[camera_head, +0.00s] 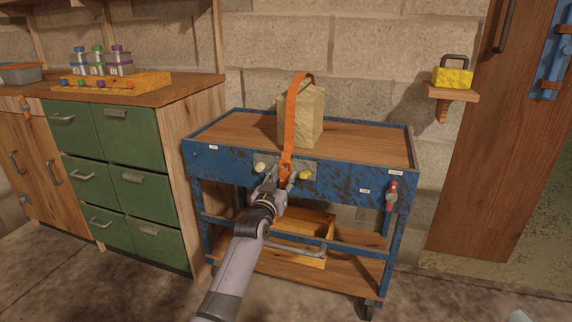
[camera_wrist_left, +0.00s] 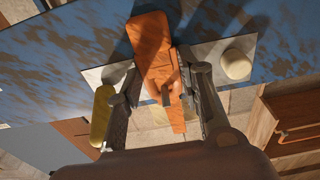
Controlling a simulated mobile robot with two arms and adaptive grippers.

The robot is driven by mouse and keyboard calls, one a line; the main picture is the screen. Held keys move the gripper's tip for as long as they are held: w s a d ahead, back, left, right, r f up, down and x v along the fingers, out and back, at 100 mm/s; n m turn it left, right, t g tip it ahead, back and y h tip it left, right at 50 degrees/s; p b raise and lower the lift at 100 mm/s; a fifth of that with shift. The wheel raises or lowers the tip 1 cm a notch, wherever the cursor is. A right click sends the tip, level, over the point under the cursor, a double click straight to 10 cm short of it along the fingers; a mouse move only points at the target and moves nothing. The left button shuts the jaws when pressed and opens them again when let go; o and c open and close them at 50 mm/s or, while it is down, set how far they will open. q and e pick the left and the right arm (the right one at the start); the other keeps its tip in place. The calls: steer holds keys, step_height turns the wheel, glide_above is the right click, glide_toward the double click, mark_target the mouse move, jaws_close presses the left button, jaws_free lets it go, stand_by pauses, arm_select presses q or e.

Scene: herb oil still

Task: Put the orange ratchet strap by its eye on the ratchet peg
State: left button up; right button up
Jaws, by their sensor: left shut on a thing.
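The orange ratchet strap (camera_head: 293,112) loops over a pale block on the blue cart and hangs down the cart's front. My left gripper (camera_head: 284,184) is shut on the strap's lower end; in the left wrist view the orange end (camera_wrist_left: 151,45) lies between the two fingers. It is in front of a pale plate on the cart's front. A cream peg (camera_head: 260,167) shows left of the gripper and a yellow peg (camera_head: 305,175) right of it. The strap and gripper hide the plate's middle, and I cannot make out the eye or which peg is the ratchet peg.
The block (camera_head: 310,118) stands on the cart's top (camera_head: 365,145), otherwise bare. A red-handled item (camera_head: 391,193) hangs at the cart's right front corner. A wooden box (camera_head: 312,225) sits on the cart's lower level. A green-drawer cabinet (camera_head: 135,155) stands left.

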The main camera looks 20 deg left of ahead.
stand_by(0.3)
arm_select(q)
steer(key=o, duration=1.2)
steer(key=shift+o, duration=0.2)
steer(key=shift+f, duration=0.1)
steer(key=s+f, duration=0.1)
steer(key=s, duration=1.1)
steer(key=shift+a, duration=0.2)
